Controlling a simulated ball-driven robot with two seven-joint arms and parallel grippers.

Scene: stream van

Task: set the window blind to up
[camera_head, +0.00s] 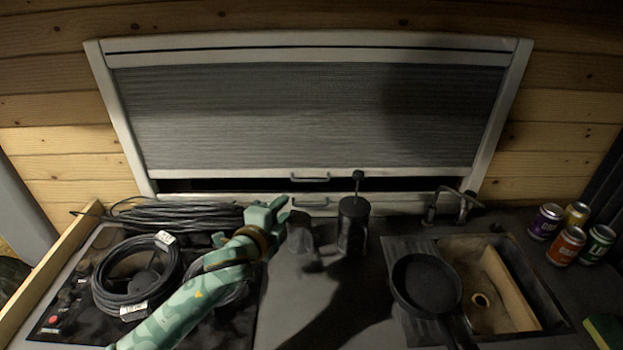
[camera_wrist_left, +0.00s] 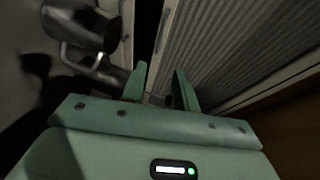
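The grey pleated window blind (camera_head: 290,115) is drawn down over most of its white frame (camera_head: 120,120). A narrow dark gap shows under its bottom rail. A small handle (camera_head: 309,179) sits on that rail, and another handle (camera_head: 310,204) sits on the lower bar of the frame. My left gripper (camera_head: 284,205) is just below and left of the handles, apart from the blind in the head view. My right gripper is out of view.
Coiled cables (camera_head: 137,278) lie left. A black pan (camera_head: 426,284), a sink (camera_head: 520,272) with a tap and several cans (camera_head: 566,246) are right.

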